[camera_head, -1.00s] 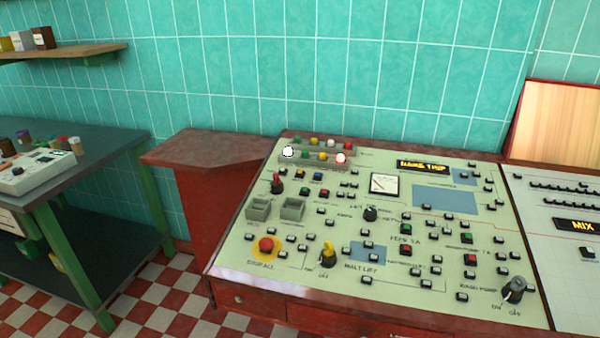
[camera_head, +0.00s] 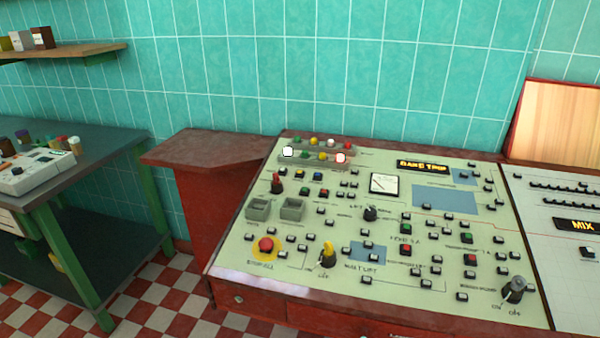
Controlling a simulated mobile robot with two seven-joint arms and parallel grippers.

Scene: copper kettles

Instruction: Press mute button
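A pale green control panel (camera_head: 330,225) fills the right half of the view, set in a dark red console. It carries many small dark buttons with light tops, and several red, green, yellow and blue ones. A big red button on a yellow disc (camera_head: 266,246) sits at its lower left. A lit red lamp (camera_head: 340,158) and a lit white lamp (camera_head: 288,151) show at its upper left. I cannot read which button is the mute button. Neither gripper is in view.
A green-legged workbench (camera_head: 95,165) with a white device (camera_head: 35,172) and jars stands at left. A wall shelf (camera_head: 80,54) hangs above it. A second panel (camera_head: 560,215) with a MIX display adjoins at right. Checkered floor (camera_head: 165,300) lies open between bench and console.

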